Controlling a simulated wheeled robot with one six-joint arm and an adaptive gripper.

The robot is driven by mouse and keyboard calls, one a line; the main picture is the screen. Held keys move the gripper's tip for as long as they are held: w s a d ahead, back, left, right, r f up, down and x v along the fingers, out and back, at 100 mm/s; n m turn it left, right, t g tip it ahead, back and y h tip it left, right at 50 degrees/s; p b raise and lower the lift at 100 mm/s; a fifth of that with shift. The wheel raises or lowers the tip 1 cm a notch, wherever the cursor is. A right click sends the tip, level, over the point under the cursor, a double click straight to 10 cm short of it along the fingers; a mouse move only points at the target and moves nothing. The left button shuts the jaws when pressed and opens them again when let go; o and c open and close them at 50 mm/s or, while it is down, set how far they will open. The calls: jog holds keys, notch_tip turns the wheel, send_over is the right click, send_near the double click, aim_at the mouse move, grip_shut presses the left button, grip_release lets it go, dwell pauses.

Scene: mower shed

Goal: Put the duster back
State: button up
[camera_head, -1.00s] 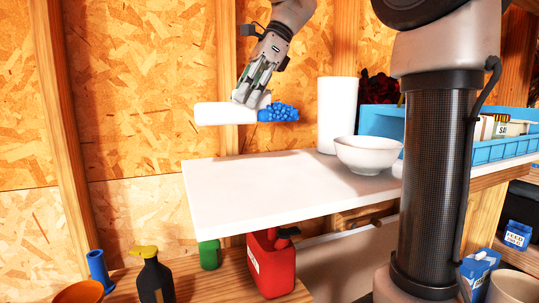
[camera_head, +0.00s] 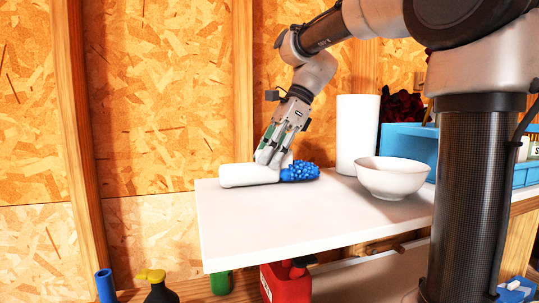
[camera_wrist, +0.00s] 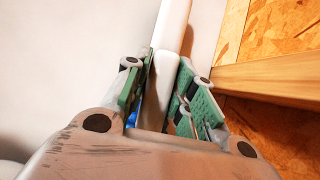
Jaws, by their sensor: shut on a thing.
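The duster, with a white body (camera_head: 247,175) and a bumpy blue end (camera_head: 300,172), lies sideways at the back left of the white tabletop (camera_head: 260,225). It looks level and at or just above the surface; I cannot tell if it touches. My gripper (camera_head: 270,158) comes down from above and is shut on the duster between the white body and the blue end. In the wrist view, the white duster body (camera_wrist: 172,30) runs away between the green-padded fingers (camera_wrist: 157,90), with a little blue showing by the left finger.
A white cylinder (camera_head: 357,135) and a white bowl (camera_head: 390,177) stand to the right of the duster. A blue crate (camera_head: 408,146) is behind the bowl. A red container (camera_head: 287,283) and bottles are below the tabletop. The front left of the tabletop is clear.

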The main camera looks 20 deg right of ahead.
jog(key=o, duration=1)
jog(key=shift+f, duration=0.1)
jog(key=v, duration=1.1)
jog(key=shift+r, duration=0.25)
jog(key=shift+d+r, duration=0.25)
jog(key=shift+r, duration=0.1)
